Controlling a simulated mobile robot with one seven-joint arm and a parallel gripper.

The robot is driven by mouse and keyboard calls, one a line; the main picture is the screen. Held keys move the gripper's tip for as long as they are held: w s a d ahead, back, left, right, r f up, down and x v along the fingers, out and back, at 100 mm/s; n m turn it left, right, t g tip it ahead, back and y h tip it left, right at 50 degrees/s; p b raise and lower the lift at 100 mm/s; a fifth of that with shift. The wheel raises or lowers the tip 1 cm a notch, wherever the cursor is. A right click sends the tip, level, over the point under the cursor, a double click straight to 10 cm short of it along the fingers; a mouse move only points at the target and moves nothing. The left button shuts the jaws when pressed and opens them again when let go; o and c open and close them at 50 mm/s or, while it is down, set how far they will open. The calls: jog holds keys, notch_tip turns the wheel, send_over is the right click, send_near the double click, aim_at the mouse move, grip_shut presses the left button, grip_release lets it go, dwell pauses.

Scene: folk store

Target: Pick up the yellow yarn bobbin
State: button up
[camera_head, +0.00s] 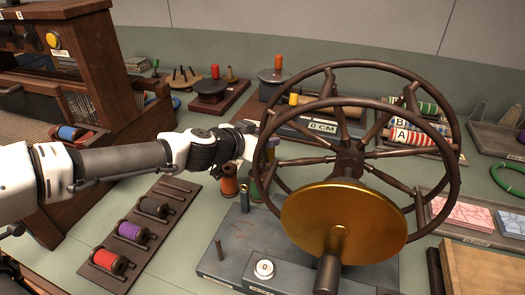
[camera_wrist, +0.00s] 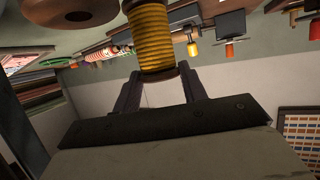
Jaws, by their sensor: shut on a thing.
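The yellow yarn bobbin (camera_wrist: 153,38) is wound with yellow thread and has a dark flange at its lower end. In the wrist view, my gripper (camera_wrist: 160,76) is shut on it near that flange, with one dark finger on each side. The bobbin's far end is cut off by the top of the picture. In the head view, my gripper (camera_head: 256,134) is above the bench, just left of the large spoked wheel. I cannot clearly make out the held bobbin there.
The large spoked wheel (camera_head: 447,118) with a brass disc (camera_head: 330,222) stands close right of my gripper. An orange-brown spool (camera_head: 229,180) stands below it. A rack (camera_head: 152,225) holds red, purple and dark bobbins. A wooden loom (camera_head: 95,65) stands left.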

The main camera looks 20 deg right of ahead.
notch_tip(320, 180, up, 12)
jog(key=p, duration=0.7)
jog(key=shift+p, duration=0.35)
jog(key=shift+r, duration=0.1)
